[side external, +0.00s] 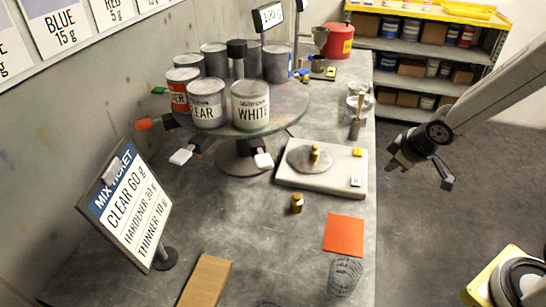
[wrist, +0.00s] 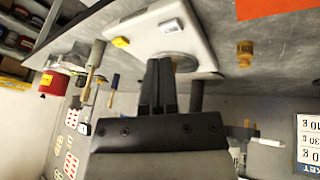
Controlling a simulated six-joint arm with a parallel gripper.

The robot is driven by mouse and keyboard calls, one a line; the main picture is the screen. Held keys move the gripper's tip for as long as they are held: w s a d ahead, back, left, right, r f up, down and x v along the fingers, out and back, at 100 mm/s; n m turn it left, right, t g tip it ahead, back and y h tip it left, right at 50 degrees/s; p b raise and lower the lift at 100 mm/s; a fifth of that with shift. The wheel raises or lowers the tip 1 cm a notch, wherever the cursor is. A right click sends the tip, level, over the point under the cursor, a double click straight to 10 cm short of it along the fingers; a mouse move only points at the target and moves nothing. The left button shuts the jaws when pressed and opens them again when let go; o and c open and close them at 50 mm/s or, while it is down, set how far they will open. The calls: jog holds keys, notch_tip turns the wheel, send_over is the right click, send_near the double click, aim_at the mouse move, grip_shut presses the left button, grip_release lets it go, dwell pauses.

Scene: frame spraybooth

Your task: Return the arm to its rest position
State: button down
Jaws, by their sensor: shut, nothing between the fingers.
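My gripper (side external: 393,165) hangs in the air off the right side of the bench in the side external view, on the end of my raised arm. In the wrist view its two dark fingers (wrist: 158,84) lie together with nothing between them. They point toward the white scale (side external: 290,182), which also shows in the wrist view (wrist: 190,45). The gripper is apart from the bench and touches nothing that I can see.
Shelves (side external: 400,47) stand behind.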

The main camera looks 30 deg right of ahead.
jog(key=s+a+m+g, duration=0.2)
jog(key=s+a+m, duration=0.1)
jog(key=s, duration=0.3)
jog(key=shift+s+a+r+m+g+y, duration=0.15)
jog(key=shift+r+m+g+y, duration=0.2)
jog(key=shift+m, duration=0.25)
